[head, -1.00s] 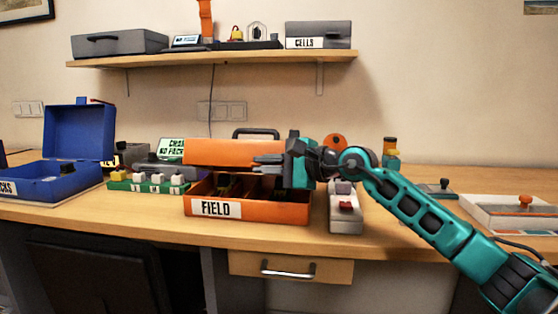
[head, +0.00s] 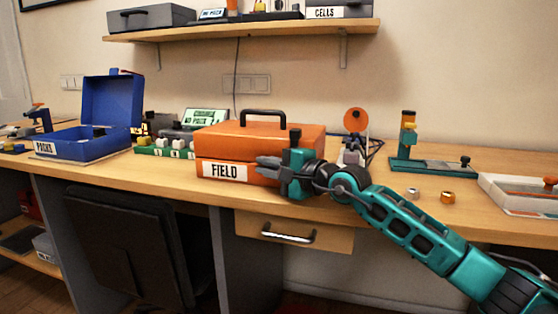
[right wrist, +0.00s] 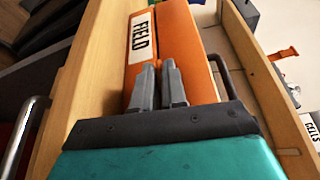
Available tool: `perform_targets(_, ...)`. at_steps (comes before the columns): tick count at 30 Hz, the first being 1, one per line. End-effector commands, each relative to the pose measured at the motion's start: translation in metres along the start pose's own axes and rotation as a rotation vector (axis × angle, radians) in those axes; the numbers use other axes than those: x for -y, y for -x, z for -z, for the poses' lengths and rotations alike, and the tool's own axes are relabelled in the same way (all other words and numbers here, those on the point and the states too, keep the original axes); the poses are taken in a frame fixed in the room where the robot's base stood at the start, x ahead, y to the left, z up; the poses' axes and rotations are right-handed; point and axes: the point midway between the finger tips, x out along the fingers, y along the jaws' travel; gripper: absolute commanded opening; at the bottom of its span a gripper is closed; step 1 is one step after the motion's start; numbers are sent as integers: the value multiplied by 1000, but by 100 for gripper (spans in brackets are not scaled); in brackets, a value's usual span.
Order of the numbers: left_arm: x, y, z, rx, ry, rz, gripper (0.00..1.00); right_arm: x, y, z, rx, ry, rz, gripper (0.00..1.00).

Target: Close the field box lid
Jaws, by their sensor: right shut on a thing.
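The orange field box (head: 209,170) stands on the desk with its "FIELD" label facing front. Its lid (head: 225,142), with a black handle on top, lies down over the base and looks closed, with a thin seam between them. My right gripper (head: 264,167) is at the front of the box near its right end, its fingers at the seam and shut on the lid's front edge. In the right wrist view the grey fingers (right wrist: 158,75) lie close together over the box front, between base and lid (right wrist: 185,45). My left gripper is not in view.
An open blue box (head: 85,147) and a green board (head: 150,150) stand to the left. A green stand (head: 425,165), two small rings (head: 447,197) and a white tray (head: 520,195) are to the right. A shelf (head: 250,32) hangs above. The desk's front strip is clear.

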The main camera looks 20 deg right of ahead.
Motion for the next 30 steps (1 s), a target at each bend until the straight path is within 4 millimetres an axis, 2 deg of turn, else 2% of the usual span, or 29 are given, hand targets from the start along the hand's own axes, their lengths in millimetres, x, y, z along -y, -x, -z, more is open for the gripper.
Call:
perform_targets(21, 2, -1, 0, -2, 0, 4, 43, -13, -7, -4, -6, 26, -1, 0)
perform_targets(22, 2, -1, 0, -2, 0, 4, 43, -13, -7, -4, -6, 26, -2, 15)
perform_targets(27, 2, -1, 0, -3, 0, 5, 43, -13, -7, -4, -5, 26, 0, 31)
perform_targets(30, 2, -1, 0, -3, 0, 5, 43, -11, -7, -4, -5, 27, 3, 33)
